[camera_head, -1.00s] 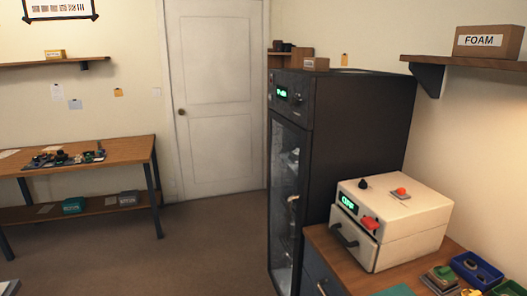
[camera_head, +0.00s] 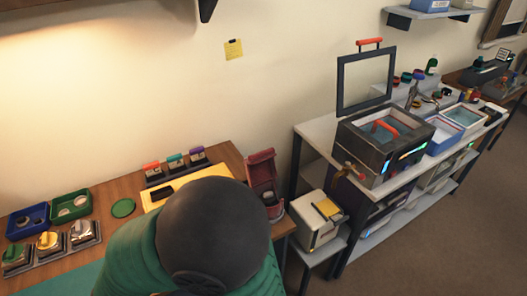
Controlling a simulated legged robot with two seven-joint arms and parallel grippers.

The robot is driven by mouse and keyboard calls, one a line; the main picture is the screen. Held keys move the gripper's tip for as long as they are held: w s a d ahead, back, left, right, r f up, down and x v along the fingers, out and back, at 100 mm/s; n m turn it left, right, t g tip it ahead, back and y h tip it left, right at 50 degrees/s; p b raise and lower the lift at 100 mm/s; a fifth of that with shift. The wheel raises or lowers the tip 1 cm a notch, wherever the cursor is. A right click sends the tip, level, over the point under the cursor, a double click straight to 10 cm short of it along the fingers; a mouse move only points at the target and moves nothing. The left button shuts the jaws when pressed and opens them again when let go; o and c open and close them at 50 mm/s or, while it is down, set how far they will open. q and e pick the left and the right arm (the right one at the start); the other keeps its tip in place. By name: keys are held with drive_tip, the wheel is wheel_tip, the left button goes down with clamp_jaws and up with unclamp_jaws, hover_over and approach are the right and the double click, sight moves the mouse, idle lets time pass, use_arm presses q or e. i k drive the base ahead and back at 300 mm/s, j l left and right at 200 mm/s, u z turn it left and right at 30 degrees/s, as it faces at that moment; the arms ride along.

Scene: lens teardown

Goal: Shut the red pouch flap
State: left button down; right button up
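The red pouch (camera_head: 262,180) stands at the right end of the wooden bench, near the wall. Its flap (camera_head: 261,157) is raised, and the pouch is open. Something dark shows inside it, too small to tell. Neither of my grippers is in view, so I cannot see whether they are open or shut.
A yellow mat (camera_head: 158,193) lies left of the pouch, partly hidden by a large green and dark shape close to the camera. Blue (camera_head: 28,222) and green (camera_head: 70,207) trays are at left. A white box (camera_head: 318,220) stands right of the bench.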

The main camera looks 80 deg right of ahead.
sight(260, 167)
drive_tip(key=z, duration=2.55)
